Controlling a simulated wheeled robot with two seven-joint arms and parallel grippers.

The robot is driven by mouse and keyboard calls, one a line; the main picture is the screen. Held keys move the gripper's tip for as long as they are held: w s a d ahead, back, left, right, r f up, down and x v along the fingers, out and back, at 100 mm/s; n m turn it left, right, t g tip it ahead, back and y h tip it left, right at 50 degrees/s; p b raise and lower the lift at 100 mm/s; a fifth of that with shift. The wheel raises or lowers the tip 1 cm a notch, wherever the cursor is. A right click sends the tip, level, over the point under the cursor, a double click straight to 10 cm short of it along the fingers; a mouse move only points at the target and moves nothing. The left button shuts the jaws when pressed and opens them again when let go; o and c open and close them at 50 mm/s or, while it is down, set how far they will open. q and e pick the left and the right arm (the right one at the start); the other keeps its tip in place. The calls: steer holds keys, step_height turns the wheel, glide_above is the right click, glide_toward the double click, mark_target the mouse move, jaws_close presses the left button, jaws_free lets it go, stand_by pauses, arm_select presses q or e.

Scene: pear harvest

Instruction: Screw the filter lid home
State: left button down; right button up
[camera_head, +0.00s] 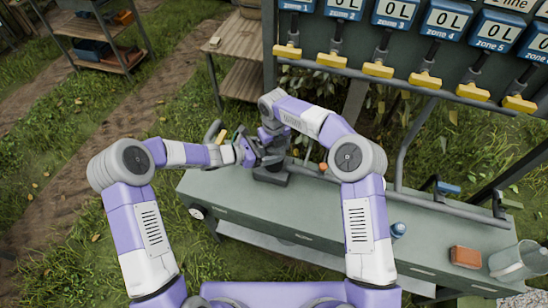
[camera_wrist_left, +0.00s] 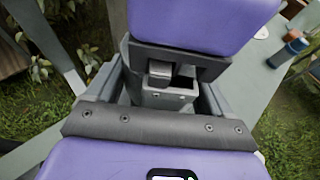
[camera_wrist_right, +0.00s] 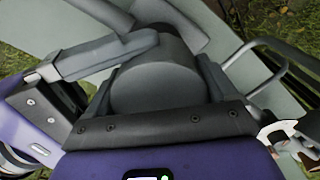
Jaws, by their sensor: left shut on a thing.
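The filter (camera_head: 270,174) is a dark grey body standing on the bench's far left part, mostly hidden by my grippers. My left gripper (camera_head: 246,153) reaches it from the left and is shut on it. In the left wrist view a grey blocky part (camera_wrist_left: 168,95) shows between its fingers. My right gripper (camera_head: 268,145) is over the filter from above. In the right wrist view its fingers stand on both sides of a wide grey cylinder (camera_wrist_right: 158,85), seemingly the filter lid. Whether they press on it is unclear. The lid's seam is hidden.
The green bench (camera_head: 330,215) carries a blue-capped bottle (camera_head: 398,230), an orange-brown block (camera_head: 465,257) and a clear container (camera_head: 515,262) to the right. A grey pipe (camera_head: 400,192) runs along its back. A panel with yellow-handled valves (camera_head: 378,69) stands behind.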

steer(key=c, duration=0.5)
steer(key=m, duration=0.3)
steer(key=o, duration=1)
steer(key=shift+r, duration=0.1)
steer(key=shift+r, duration=2.2)
steer(key=shift+r, duration=0.1)
